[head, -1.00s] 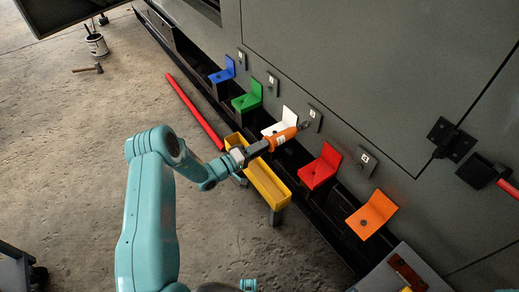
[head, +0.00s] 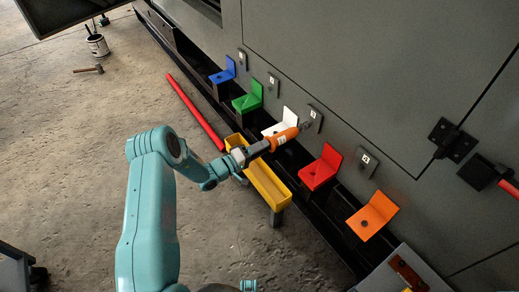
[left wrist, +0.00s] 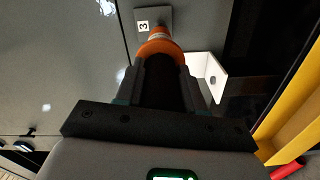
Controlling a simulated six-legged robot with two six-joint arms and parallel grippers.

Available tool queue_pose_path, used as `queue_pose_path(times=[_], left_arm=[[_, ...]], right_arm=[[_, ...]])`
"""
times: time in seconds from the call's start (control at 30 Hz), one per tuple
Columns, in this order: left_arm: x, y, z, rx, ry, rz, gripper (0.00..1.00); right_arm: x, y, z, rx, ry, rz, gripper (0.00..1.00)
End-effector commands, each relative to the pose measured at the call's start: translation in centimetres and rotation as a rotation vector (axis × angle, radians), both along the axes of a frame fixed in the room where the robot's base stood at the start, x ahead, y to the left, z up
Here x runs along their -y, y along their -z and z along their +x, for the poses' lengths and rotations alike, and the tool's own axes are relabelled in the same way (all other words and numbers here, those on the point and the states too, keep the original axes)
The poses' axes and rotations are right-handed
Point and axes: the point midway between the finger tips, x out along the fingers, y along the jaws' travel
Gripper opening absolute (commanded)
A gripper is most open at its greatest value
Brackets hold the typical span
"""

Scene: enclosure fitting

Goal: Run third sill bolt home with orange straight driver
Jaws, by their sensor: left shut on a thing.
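My left gripper (head: 258,148) is shut on the orange straight driver (head: 284,138), whose orange body points right and slightly up toward the grey panel. Its front end lies near the small plate marked 3 (head: 315,115). In the left wrist view the driver (left wrist: 158,48) stands out beyond the fingers, with the plate marked 3 (left wrist: 144,24) just past it. The white bracket (head: 287,119) is beside and partly behind the driver; it also shows in the left wrist view (left wrist: 204,68). I cannot make out the bolt or whether the driver touches it. My right gripper is out of view.
Blue (head: 225,72) and green (head: 248,98) brackets sit to the left along the sill, red (head: 320,167) and orange (head: 373,215) ones to the right. A yellow trough (head: 268,185) stands below my gripper. A red bar (head: 195,110) lies left of it. The floor at left is mostly clear.

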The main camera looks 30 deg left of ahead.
Motion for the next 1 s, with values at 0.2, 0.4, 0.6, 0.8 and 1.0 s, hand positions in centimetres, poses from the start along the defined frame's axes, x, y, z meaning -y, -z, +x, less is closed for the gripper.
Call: queue_pose_path(times=[0.2,0.4,0.6,0.8,1.0], left_arm=[[0.04,-0.27,0.32,0.008,0.0,0.001,0.0],[0.14,-0.28,0.52,0.008,0.001,0.001,0.0],[0.22,-0.29,0.71,0.008,0.001,0.001,0.0],[0.3,-0.29,0.9,0.008,0.001,0.0,0.0],[0.36,-0.32,1.03,0.008,0.0,0.0,0.0]], right_arm=[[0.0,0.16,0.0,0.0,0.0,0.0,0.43],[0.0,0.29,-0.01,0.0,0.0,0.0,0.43],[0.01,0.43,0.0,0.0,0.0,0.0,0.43],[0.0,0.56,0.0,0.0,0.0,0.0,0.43],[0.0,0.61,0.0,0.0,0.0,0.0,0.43]])
